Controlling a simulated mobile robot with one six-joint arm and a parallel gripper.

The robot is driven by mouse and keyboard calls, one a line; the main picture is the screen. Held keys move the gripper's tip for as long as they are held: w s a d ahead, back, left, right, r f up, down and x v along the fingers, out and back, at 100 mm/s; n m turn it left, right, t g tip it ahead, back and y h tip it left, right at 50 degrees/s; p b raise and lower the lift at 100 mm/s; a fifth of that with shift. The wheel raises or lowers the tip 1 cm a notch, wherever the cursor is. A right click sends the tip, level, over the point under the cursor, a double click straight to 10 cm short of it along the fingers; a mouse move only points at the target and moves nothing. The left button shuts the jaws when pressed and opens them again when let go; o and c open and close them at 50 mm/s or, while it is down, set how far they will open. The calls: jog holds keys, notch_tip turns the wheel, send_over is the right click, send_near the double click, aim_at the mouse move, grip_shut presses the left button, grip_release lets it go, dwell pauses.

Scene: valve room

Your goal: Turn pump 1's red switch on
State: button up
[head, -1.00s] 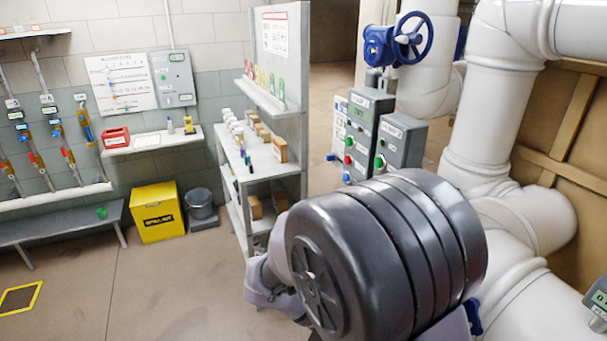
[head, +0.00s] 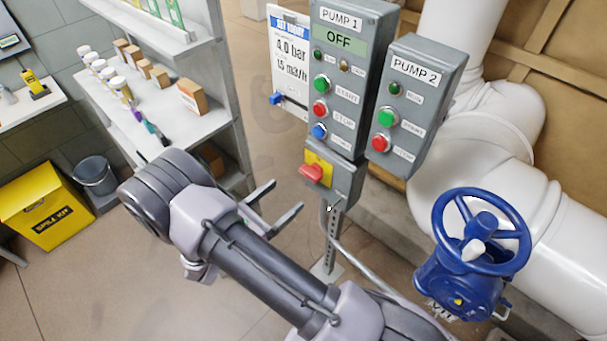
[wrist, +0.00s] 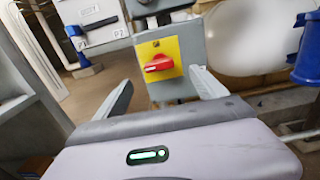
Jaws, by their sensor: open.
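Pump 1's grey control box (head: 343,75) stands on a post, its display reading OFF. Below it, a smaller grey box carries a red rotary switch (head: 312,173) on a yellow plate (head: 319,158). In the wrist view the red switch (wrist: 158,63) lies roughly horizontal on its yellow plate (wrist: 165,47), beyond and between my fingers. My gripper (head: 281,201) is open and empty, to the left of and slightly below the switch in the head view. In the wrist view my gripper (wrist: 163,95) points toward the switch, apart from it.
The pump 2 box (head: 417,105) is close on the right. A blue valve wheel (head: 482,232) and white pipes (head: 490,160) stand further right. A shelf (head: 165,125) with jars and small boxes is at left. A sign (head: 290,62) hangs beside pump 1's box.

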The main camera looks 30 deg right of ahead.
aim_at(307, 176)
jog(key=b+x, duration=0.1)
jog(key=x, duration=0.9)
jog(key=shift+w+b, duration=0.15)
jog(key=shift+b, duration=0.15)
jog(key=c, duration=1.4)
